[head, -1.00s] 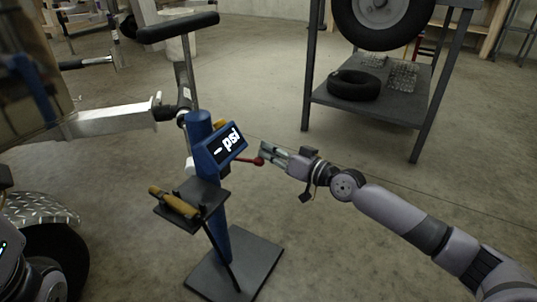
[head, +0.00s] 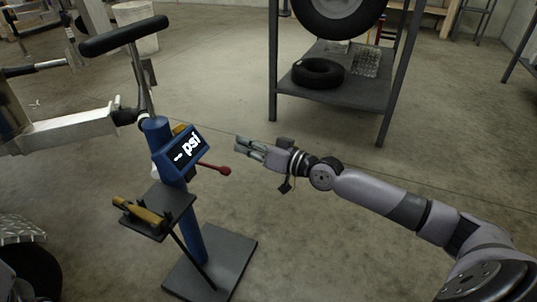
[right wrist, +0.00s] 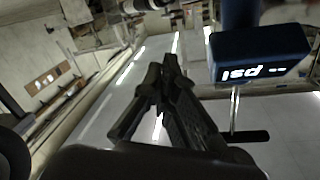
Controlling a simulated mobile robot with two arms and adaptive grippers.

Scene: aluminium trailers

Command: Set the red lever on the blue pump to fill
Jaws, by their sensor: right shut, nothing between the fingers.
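The blue pump (head: 190,222) stands upright on a dark square base plate, with a tilted display (head: 181,152) reading "-- psi". The display also shows upside down in the right wrist view (right wrist: 258,62). The red lever (head: 215,169) sticks out to the right of the pump below the display, ending in a round red knob. My right gripper (head: 238,146) is shut and empty. It is to the right of the pump, a little above and beyond the knob in the head view, with a visible gap. My left gripper is not in view.
A shelf (head: 345,92) holding a tire (head: 318,73) stands at the back. An aluminium trailer beam (head: 70,129) reaches in from the left. The floor right of the pump is clear.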

